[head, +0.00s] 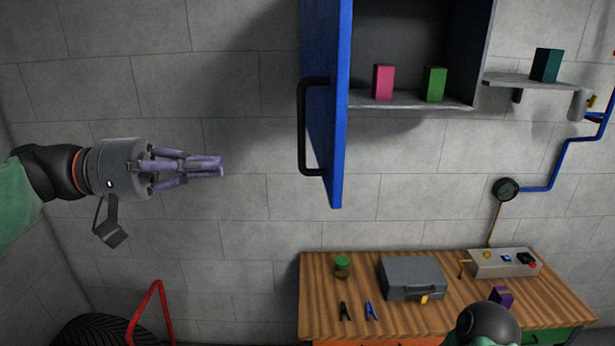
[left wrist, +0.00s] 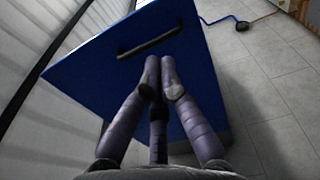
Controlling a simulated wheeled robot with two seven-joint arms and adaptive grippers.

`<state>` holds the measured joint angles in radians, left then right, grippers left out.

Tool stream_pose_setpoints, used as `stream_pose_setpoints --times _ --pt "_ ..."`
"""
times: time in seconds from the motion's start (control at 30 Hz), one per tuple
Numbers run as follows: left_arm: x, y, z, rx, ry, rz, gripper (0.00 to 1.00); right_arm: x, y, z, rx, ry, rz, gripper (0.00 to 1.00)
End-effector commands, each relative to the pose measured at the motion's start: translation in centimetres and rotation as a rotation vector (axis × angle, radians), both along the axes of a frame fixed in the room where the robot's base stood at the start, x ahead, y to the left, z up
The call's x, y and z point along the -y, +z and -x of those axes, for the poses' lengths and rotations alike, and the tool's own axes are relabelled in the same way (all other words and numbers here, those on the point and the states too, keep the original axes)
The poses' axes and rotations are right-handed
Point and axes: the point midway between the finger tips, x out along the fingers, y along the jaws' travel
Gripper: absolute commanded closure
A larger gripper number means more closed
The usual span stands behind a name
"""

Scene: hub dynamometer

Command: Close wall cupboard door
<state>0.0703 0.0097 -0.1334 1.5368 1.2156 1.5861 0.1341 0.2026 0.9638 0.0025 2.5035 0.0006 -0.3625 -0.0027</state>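The wall cupboard's blue door (head: 325,100) stands wide open, swung out from the left side of the cupboard (head: 405,35). A black bar handle (head: 302,125) is on the door's left-facing side. The left wrist view also shows the blue door (left wrist: 100,75) and its handle (left wrist: 150,44) ahead of my fingers. My left gripper (head: 221,166) is left of the door and handle, with clear space between in the head view. Its purple fingers (left wrist: 160,62) are drawn together, with nothing seen between them. My right gripper is out of view.
A pink block (head: 384,82) and green block (head: 435,84) stand inside the cupboard. A small shelf (head: 530,82) is to its right. The workbench (head: 400,314) below holds a grey case (head: 412,277) and a control box (head: 503,262). The wall left of the door is bare.

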Motion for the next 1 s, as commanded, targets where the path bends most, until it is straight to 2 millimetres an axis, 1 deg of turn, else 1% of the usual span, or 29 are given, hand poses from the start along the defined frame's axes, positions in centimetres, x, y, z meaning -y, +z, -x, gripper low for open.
stream_pose_setpoints --times 0.03,0.13,0.23,0.7,0.9,1.0 --pt "0.1 0.3 0.4 0.007 -0.009 0.003 1.00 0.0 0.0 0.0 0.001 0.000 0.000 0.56" --pt "0.6 0.6 0.6 0.012 -0.016 0.006 1.00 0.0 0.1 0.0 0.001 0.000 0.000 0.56" --pt "1.7 0.6 0.5 0.012 -0.017 0.006 1.00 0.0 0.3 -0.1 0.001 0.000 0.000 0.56" --pt "10.2 0.7 -0.3 0.010 -0.015 0.004 1.00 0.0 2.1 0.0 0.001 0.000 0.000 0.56" --pt "12.8 0.6 -0.6 0.009 -0.013 0.004 1.00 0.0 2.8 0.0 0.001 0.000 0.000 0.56" --pt "13.5 0.6 -0.7 0.009 -0.011 0.004 1.00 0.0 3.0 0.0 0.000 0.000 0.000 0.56"
